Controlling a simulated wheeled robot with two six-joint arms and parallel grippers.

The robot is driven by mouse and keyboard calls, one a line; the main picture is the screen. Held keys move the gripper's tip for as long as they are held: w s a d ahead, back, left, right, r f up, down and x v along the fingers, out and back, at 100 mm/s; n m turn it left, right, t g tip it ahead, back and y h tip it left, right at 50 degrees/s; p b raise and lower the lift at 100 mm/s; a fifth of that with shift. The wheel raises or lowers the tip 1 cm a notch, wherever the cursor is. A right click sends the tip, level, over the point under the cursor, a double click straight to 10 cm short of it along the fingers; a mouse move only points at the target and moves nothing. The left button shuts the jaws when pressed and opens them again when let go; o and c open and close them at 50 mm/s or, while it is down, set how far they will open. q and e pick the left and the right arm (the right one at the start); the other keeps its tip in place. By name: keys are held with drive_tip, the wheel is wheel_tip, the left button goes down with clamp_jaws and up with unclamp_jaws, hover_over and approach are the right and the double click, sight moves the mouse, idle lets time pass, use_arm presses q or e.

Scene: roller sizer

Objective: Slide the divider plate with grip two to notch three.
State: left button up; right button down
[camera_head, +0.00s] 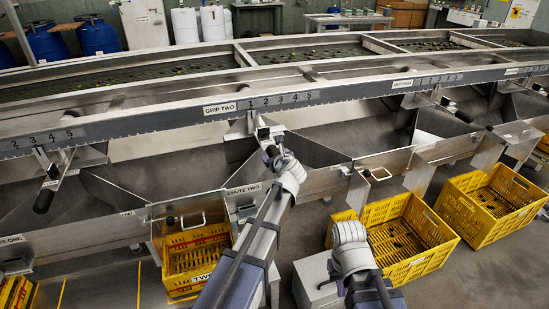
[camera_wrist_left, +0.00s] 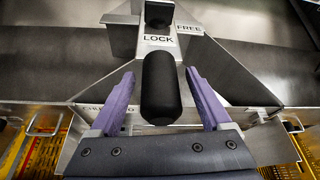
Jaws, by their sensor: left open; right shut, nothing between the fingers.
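The rail label GRIP TWO (camera_head: 220,108) stands left of a 1–5 notch scale (camera_head: 281,99). The bracket (camera_head: 253,124) of the divider plate meets the rail near notch one. In the left wrist view the black grip (camera_wrist_left: 160,90) lies between the two purple fingers of my left gripper (camera_wrist_left: 160,72), with small gaps on both sides. That gripper is open, and in the head view (camera_head: 270,150) it hides most of the grip. LOCK (camera_wrist_left: 158,40) and FREE (camera_wrist_left: 189,29) labels sit beyond the grip. My right gripper (camera_head: 348,233) is shut and empty, away from the rail.
Another black grip (camera_head: 44,200) hangs at the left, and GRIP THREE (camera_head: 402,84) is labelled further right. Yellow crates (camera_head: 197,262), (camera_head: 420,262), (camera_head: 503,200) stand below the chutes. A sloping metal chute wall (camera_head: 310,150) lies right of my left gripper.

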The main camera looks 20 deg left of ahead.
use_arm(q)
drive_tip(key=shift+c, duration=0.2)
clamp_jaws()
idle(0.4)
idle(0.3)
